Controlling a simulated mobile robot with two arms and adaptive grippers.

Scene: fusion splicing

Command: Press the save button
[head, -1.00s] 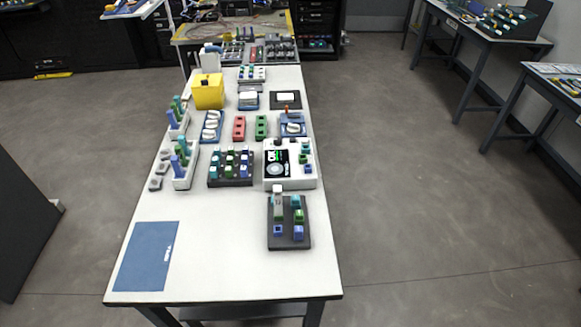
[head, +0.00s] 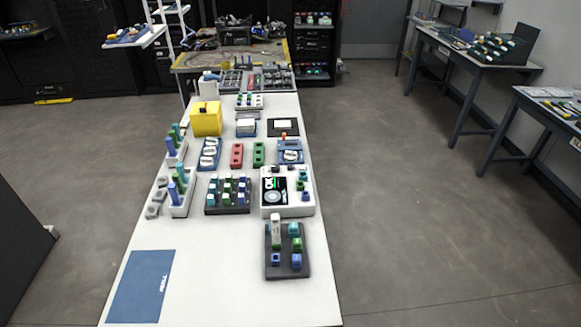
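A white device (head: 288,209) with a dark screen (head: 274,190) stands near the right edge of the long white table. The screen shows green and white marks and a grey round shape. Several small green and blue buttons (head: 304,185) sit on the device's right side; their labels are too small to read, so I cannot tell which one is save. Neither of my grippers shows in the head view.
A dark block (head: 287,268) with blue, green and white pegs sits in front of the device. A dark rack (head: 228,208) stands left of it, with white holders (head: 181,209) farther left. A blue mat (head: 140,287) lies front left. The front middle of the table (head: 215,275) is bare.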

